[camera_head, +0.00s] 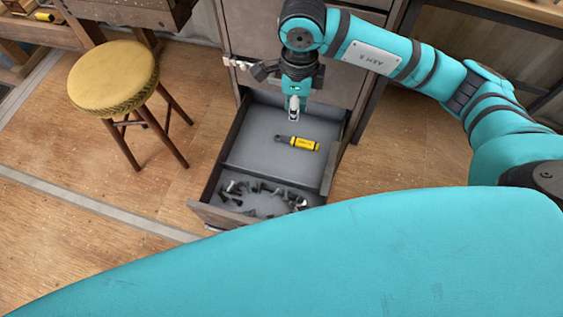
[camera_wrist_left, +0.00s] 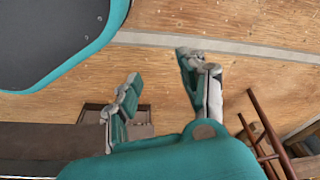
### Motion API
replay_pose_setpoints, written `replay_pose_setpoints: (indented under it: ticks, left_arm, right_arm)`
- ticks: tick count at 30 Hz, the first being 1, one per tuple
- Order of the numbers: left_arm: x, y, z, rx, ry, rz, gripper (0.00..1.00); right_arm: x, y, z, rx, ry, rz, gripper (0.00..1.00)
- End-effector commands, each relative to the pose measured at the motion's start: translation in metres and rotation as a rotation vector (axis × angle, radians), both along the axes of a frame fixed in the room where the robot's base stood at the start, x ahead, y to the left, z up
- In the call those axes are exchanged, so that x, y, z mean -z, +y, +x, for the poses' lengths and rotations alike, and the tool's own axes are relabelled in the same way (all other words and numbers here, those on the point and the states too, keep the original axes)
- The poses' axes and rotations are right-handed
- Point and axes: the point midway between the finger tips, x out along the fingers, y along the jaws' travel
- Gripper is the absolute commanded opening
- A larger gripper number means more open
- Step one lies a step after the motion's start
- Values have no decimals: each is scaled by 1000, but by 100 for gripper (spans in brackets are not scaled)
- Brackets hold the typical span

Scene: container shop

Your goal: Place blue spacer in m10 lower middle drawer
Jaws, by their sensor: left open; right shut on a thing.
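An open drawer (camera_head: 243,151) juts out from a grey cabinet (camera_head: 258,28) in the head view. My right gripper (camera_head: 294,116) points down over the back part of this drawer. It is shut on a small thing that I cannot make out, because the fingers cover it. I see no blue spacer plainly in either view. My left gripper (camera_wrist_left: 157,80) shows in the left wrist view, with its two fingers wide apart and nothing between them. It is outside the head view.
A yellow and black tool (camera_head: 304,144) lies in the drawer's back part. Several dark metal pieces (camera_head: 266,188) lie in its front compartment. A stool with a yellow seat (camera_head: 113,78) stands left of the drawer, with bare wooden floor between. A workbench (camera_head: 135,12) stands at the upper left.

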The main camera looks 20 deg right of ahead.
Motion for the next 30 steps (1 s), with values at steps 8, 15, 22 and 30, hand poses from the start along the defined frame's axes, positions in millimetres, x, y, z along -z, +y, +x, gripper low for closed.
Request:
replay_pose_setpoints:
  ticks: [8, 15, 22, 30]
  left_arm:
    - [-18, -4, 32, -7, -43, -5, 42]
    - [-42, -5, 39, -11, -60, -6, 42]
    - [-61, -4, 41, -13, -72, -6, 42]
    - [-87, -4, 40, -15, -85, -7, 42]
  right_arm:
    - [87, 14, 17, 778, 8, 2, 5]
    - [120, 20, 25, 1200, 8, -2, 5]
    - [149, 22, 25, 1299, 10, -7, 5]
    - [186, 22, 26, 1296, 7, -4, 5]
